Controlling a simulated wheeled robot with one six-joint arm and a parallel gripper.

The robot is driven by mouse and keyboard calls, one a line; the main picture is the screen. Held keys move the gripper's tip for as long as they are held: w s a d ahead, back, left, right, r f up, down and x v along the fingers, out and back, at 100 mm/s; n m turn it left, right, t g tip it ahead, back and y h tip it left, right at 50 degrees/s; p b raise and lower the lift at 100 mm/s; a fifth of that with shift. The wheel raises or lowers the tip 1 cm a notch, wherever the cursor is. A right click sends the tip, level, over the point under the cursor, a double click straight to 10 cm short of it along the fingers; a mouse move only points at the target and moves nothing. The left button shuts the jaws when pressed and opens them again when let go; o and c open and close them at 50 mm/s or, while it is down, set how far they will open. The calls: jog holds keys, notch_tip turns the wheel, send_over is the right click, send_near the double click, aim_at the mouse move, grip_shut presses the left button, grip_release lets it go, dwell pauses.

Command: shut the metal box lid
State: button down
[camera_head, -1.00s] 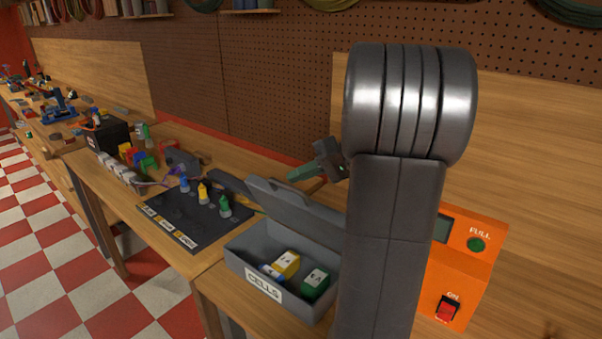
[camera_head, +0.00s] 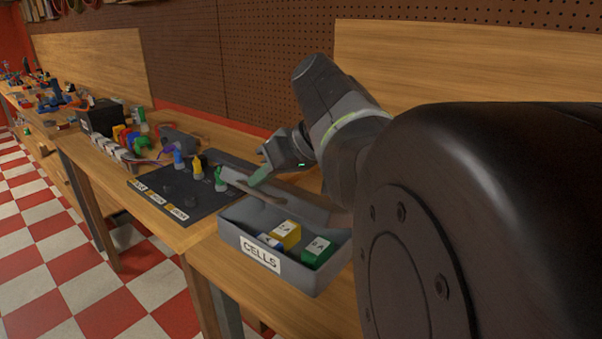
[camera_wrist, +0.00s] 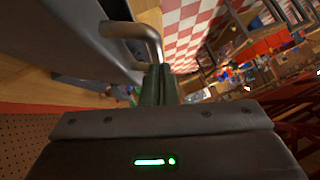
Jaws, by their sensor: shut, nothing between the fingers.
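Yellow, green and blue-white cells show inside. My gripper (camera_head: 260,177) has green fingers, shut and empty, at the lid's upper edge. Whether they touch the lid, I cannot tell. In the wrist view the shut fingers (camera_wrist: 156,84) are beside a bent metal handle (camera_wrist: 140,36), in front of a grey surface that looks like the lid (camera_wrist: 75,30). My arm hides the area right of the box.
A dark mat (camera_head: 170,200) with coloured pegs lies left of the box. Coloured blocks (camera_head: 130,138) and a black box (camera_head: 98,117) stand farther left. A pegboard wall (camera_head: 255,75) runs behind the bench. The checkered floor (camera_head: 60,270) is in front.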

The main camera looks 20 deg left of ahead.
jog(key=s+a+f+t+b, duration=0.1)
jog(key=s+f+b, duration=0.1)
jog(key=f+b, duration=0.2)
jog(key=s+a+f+n+t+h+b, duration=0.1)
jog(key=s+f+b, duration=0.2)
jog(key=f, duration=0.4)
jog(key=shift+s+n+t+b, duration=0.25)
jog(key=shift+n+t+b, duration=0.05)
jog(key=shift+b, duration=0.4)
jog(key=shift+f, duration=0.25)
jog(key=s+d+r+p, duration=0.2)
jog(key=r, duration=0.3)
jog(key=s+d+r+p, duration=0.2)
jog(key=d+r, duration=0.1)
jog(key=r, duration=0.3)
jog(key=shift+s+d+r, duration=0.25)
jog(key=shift+s+r, duration=0.05)
jog(key=shift+s, duration=0.05)
